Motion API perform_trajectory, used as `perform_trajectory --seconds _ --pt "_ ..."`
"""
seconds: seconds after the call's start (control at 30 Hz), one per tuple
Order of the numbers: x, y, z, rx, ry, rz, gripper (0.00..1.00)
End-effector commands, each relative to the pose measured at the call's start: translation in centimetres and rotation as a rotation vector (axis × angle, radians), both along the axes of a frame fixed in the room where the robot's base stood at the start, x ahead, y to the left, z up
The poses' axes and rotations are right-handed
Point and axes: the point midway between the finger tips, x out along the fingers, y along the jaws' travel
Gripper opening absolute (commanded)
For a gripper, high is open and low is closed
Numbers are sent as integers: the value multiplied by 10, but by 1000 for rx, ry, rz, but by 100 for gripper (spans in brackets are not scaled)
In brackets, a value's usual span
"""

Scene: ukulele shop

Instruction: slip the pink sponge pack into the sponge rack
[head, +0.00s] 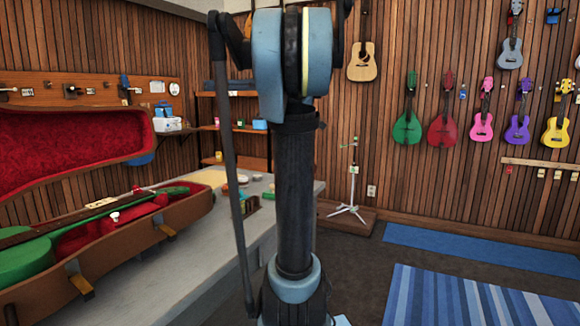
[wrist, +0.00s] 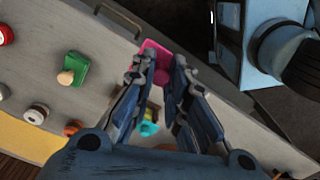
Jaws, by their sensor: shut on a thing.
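My gripper (wrist: 160,70) shows in the wrist view with its fingers closed around the pink sponge pack (wrist: 156,47). The pack's pink end sticks out past the fingertips, over the grey bench top; the rest is hidden between the fingers. Below the fingers, teal, yellow and green bits (wrist: 150,127) show in the gap; I cannot tell whether they belong to the sponge rack. I cannot make out the rack for certain in either view. In the head view my arm stands in front of the bench's right end and my gripper is not visible.
The grey bench (head: 150,280) carries an open brown case (head: 185,210) with a green ukulele.

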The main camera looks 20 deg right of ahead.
Motion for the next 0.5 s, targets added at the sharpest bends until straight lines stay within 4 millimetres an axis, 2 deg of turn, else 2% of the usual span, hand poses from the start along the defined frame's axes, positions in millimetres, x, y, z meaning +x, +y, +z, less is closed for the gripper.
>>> perform_trajectory --seconds 0.2,0.5 --pt "-10 2 2 0 0 6 0" --pt "-2 10 1 0 0 6 0"
